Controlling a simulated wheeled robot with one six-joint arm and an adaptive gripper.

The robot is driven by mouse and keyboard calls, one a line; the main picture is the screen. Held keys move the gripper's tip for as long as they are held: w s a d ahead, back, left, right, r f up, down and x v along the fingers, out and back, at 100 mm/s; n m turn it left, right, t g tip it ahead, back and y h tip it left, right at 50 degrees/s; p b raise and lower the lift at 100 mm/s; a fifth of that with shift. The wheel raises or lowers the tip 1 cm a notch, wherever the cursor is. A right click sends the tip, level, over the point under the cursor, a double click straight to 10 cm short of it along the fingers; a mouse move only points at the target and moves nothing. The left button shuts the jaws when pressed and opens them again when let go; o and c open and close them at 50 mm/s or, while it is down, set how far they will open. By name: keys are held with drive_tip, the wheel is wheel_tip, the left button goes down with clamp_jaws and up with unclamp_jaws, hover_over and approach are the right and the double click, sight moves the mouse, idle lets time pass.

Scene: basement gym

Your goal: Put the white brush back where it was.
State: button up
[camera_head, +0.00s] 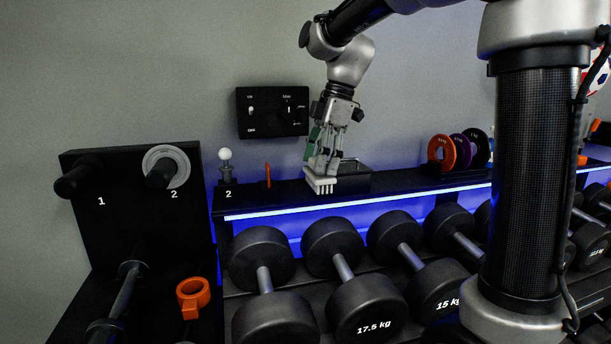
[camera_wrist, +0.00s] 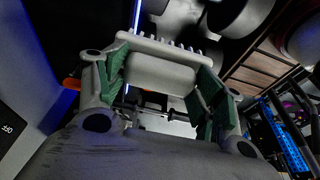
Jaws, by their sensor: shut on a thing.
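The white brush (camera_head: 321,184) is held in my gripper (camera_head: 325,168) just above the shelf top over the dumbbell rack, its bristles pointing down toward the front edge. In the wrist view, the brush (camera_wrist: 160,66) lies between the two green-padded fingers of my gripper (camera_wrist: 160,82), which are shut on its ends. Whether the brush touches the shelf cannot be told. A dark open box (camera_head: 356,176) stands on the shelf just right of and behind the brush.
The black shelf (camera_head: 292,196) also bears a white-knobbed lever (camera_head: 226,166), an orange upright piece (camera_head: 267,174) and coloured plates (camera_head: 441,153). A black switch panel (camera_head: 272,111) hangs on the wall behind. Large dumbbells (camera_head: 333,247) fill the rack below.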

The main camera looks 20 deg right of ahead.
drive_tip(key=w, duration=1.3)
wheel_tip(320, 180, down, 6)
drive_tip(key=shift+w+f, duration=0.1)
drive_tip(key=shift+f, duration=0.15)
drive_tip(key=shift+w+f, duration=0.2)
drive_tip(key=shift+f, duration=0.1)
drive_tip(key=o, duration=1)
drive_tip(key=shift+f, duration=0.1)
drive_tip(key=shift+c, duration=0.2)
